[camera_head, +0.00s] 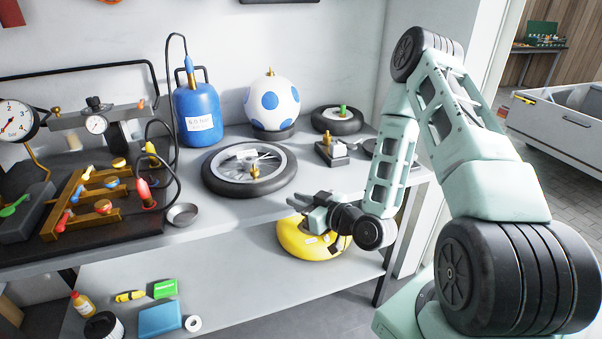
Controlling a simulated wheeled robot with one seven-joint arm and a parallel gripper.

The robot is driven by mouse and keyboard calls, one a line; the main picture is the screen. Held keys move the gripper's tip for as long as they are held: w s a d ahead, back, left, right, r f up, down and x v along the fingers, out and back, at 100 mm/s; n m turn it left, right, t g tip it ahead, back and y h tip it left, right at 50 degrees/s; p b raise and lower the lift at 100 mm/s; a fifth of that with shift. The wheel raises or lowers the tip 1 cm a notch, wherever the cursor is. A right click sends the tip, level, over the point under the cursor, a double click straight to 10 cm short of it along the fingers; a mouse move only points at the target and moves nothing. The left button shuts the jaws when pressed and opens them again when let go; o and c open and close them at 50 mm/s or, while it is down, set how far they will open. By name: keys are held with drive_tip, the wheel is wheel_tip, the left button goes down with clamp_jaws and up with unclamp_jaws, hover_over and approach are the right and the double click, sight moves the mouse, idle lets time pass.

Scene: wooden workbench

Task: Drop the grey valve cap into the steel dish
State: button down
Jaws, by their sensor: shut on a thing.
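The steel dish (183,214) is a small, shallow, round grey bowl. It sits near the front edge of the bench top, just right of the dark board. My gripper (293,202) is over the front edge of the bench, well to the right of the dish and apart from it. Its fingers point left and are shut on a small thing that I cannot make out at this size. I cannot pick out the grey valve cap anywhere else in view.
A wheel with a black tyre (209,178) lies flat behind, between dish and gripper. A blue gas bottle (199,117) and a spotted ball (271,103) stand at the back. A wooden rack (60,222) with coloured tools is left of the dish. A yellow ring (297,243) is below.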

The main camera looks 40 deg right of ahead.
drive_tip(key=s+a+f+m+h, duration=0.1)
drive_tip(key=s+f, duration=0.1)
drive_tip(key=f, duration=0.4)
drive_tip(key=s+a+f+m+h, duration=0.1)
drive_tip(key=s+a+f+h, duration=0.1)
drive_tip(key=f, duration=0.4)
drive_tip(key=shift+s+a+f+m+t+h, duration=0.2)
drive_tip(key=shift+s+a+m+t+h, duration=0.1)
drive_tip(key=shift+s+m, duration=0.1)
